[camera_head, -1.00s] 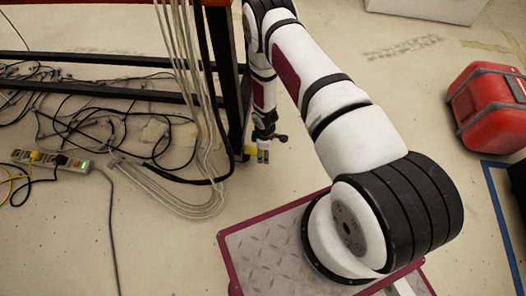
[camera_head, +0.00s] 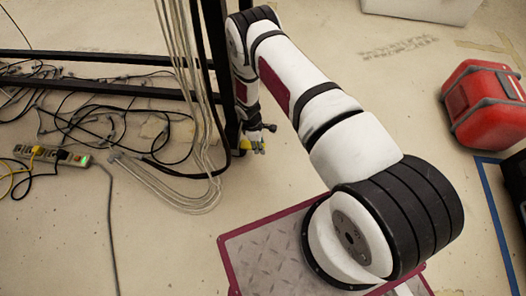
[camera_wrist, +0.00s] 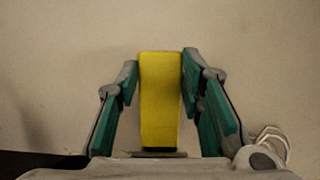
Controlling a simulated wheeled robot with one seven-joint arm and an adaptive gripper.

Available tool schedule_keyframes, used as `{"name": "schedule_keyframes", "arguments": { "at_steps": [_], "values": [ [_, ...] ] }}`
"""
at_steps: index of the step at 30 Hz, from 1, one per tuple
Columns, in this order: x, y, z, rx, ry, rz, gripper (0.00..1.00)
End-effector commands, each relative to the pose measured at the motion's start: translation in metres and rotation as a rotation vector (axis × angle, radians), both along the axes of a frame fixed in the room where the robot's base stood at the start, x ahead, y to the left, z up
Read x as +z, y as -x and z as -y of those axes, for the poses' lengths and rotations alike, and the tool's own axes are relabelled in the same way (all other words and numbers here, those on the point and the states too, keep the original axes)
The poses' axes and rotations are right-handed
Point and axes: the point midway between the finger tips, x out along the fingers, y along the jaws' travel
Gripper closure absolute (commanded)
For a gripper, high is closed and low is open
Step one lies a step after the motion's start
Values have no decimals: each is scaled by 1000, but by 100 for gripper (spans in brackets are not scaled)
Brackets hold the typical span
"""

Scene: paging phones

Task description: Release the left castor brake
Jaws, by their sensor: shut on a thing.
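A yellow brake pedal (camera_wrist: 160,100) stands in the middle of the wrist view, between the two green-padded fingers of my gripper (camera_wrist: 159,75). My gripper is shut on it, with one finger along each side. In the head view the pedal (camera_head: 245,144) is a small yellow patch at the foot of the rack's dark leg, and my gripper (camera_head: 259,146) is at it, low over the floor. The castor wheel itself cannot be made out.
The dark rack frame (camera_head: 217,70) stands left of my arm, with pale hanging cables (camera_head: 190,110) beside its leg. Black cables and a power strip (camera_head: 45,155) lie on the floor at left. A red case (camera_head: 483,103) sits at right. The floor right of the gripper is clear.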

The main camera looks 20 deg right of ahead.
Motion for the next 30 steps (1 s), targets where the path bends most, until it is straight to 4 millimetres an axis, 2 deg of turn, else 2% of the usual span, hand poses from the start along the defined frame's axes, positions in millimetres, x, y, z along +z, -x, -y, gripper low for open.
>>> {"name": "schedule_keyframes", "arguments": {
  "at_steps": [6, 15, 16, 18, 30],
  "values": [
    [7, -1, -1, -1, 74, -41, 100],
    [8, -1, 0, -3, 77, -44, 100],
    [8, -1, 0, -3, 77, -44, 59],
    [8, -1, 0, -3, 77, -43, 45],
    [6, 0, 0, -3, 59, -34, 45]
  ]
}}
